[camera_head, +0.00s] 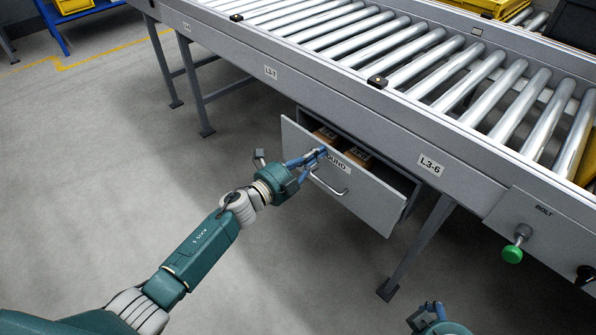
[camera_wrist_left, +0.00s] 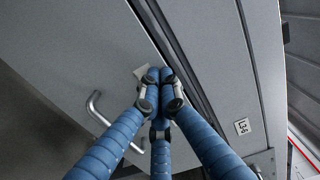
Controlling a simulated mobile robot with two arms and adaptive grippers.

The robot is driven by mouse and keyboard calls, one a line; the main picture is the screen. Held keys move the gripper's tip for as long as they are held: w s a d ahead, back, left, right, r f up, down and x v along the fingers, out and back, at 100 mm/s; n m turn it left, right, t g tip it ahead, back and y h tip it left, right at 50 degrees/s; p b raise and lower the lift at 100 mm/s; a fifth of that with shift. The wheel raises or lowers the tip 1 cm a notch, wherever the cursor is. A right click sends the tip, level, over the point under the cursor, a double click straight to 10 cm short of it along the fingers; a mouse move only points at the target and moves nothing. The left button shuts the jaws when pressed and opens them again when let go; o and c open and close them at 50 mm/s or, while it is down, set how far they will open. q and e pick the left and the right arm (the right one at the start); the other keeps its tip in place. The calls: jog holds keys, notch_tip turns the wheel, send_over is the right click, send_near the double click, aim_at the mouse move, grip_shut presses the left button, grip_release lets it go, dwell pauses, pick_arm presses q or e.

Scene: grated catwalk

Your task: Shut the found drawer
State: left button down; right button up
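The grey drawer (camera_head: 365,195) hangs under the conveyor frame and stands open, with brown boxes (camera_head: 358,151) inside. Its front bears a partly covered label ending in "UND" (camera_head: 338,160) and a bar handle (camera_head: 328,184). In the left wrist view the drawer front (camera_wrist_left: 85,55) and handle (camera_wrist_left: 108,120) show at left. My left gripper (camera_head: 318,154) is at the drawer front by the label, above the handle. Its blue fingers (camera_wrist_left: 162,75) are drawn together with nothing between them; I cannot tell whether they touch the front. My right gripper (camera_head: 430,310) is low, partly cut off, its fingers unclear.
The roller conveyor (camera_head: 400,55) runs above the drawer, with a frame label L3-6 (camera_head: 431,166). A support leg (camera_head: 418,245) stands right of the drawer. A panel marked BOLT has a green knob (camera_head: 512,254). The floor (camera_head: 110,150) at left is clear.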

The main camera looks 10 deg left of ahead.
aim_at(327, 145)
pick_arm(q)
jog(key=b+x, duration=0.1)
jog(key=x, duration=0.3)
jog(key=shift+w+d+f, duration=0.1)
jog(key=shift+w+d+r+b, duration=0.3)
jog(key=shift+w+d+b, duration=0.15)
jog(key=shift+w+b, duration=0.15)
pick_arm(e)
jog(key=w, duration=0.1)
jog(key=w+a+t, duration=0.1)
jog(key=w, duration=0.1)
jog(key=w+t, duration=0.1)
jog(key=w, duration=0.1)
jog(key=shift+a+f+y, duration=0.3)
jog(key=shift+a+f, duration=0.05)
jog(key=shift+f, duration=0.05)
pick_arm(q)
jog(key=shift+w+r, duration=0.1)
